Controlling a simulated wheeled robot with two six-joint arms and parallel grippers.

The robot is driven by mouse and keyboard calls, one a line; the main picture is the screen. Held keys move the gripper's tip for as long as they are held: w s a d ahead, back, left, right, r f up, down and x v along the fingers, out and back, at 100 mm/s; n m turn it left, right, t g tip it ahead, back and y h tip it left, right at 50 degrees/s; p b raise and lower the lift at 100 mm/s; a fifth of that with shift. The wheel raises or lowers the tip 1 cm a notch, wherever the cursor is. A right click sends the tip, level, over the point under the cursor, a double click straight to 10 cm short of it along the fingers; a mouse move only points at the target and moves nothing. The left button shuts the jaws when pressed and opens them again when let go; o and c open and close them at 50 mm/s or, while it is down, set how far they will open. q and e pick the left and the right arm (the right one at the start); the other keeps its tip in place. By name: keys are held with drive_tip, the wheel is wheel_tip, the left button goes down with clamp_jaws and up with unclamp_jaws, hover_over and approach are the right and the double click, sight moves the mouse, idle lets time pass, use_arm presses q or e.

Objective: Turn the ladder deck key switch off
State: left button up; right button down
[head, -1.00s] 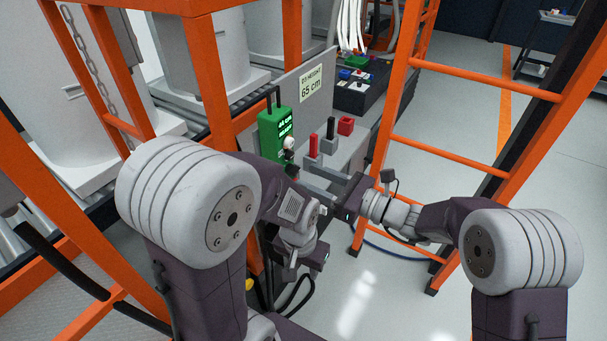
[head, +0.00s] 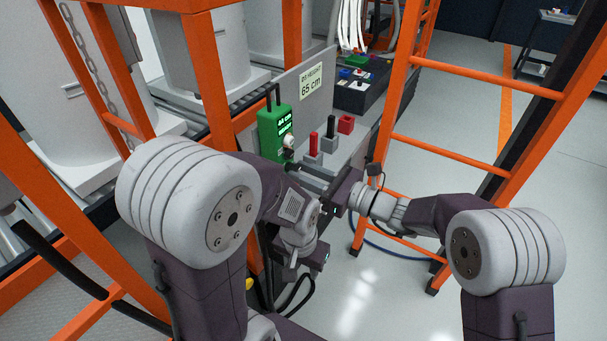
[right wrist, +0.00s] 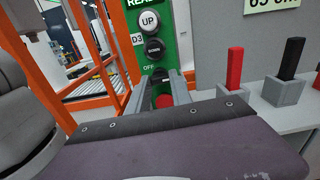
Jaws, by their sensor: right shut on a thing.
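The green control box (head: 274,132) stands left of centre in the head view, its display lit. In the right wrist view it (right wrist: 180,45) carries a white UP button (right wrist: 149,22), a dark button (right wrist: 154,48) below it, then the key switch (right wrist: 160,75) beside an OFF label. A red button (right wrist: 164,101) shows between my fingers. My right gripper (head: 292,165) reaches the box from the right; in the wrist view its fingertips (right wrist: 161,78) are shut on the key switch, hiding most of the key. My left gripper (head: 322,258) hangs lower, away from the box; its jaws are unclear.
Red (head: 313,145) and black (head: 331,128) levers stand on grey blocks right of the box, close to my right gripper. An orange ladder frame (head: 440,150) rises to the right. A sign reading 65 cm (head: 311,82) is on the grey panel behind.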

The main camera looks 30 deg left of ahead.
drive_tip(key=n+b, duration=0.2)
drive_tip(key=b, duration=0.2)
drive_tip(key=n+b, duration=0.2)
drive_tip(key=b, duration=0.2)
drive_tip(key=f+n+b, duration=0.1)
drive_tip(key=n+b, duration=0.2)
drive_tip(key=b, duration=0.1)
drive_tip(key=n+b, duration=0.2)
drive_tip(key=b, duration=0.1)
drive_tip(key=n+b, duration=0.3)
drive_tip(key=b, duration=0.1)
drive_tip(key=n+b, duration=0.3)
drive_tip(key=b, duration=0.1)
drive_tip(key=shift+r, duration=0.25)
drive_tip(key=shift+r+n+b, duration=0.2)
drive_tip(key=shift+n+b, duration=1)
drive_tip(key=shift+b, duration=0.1)
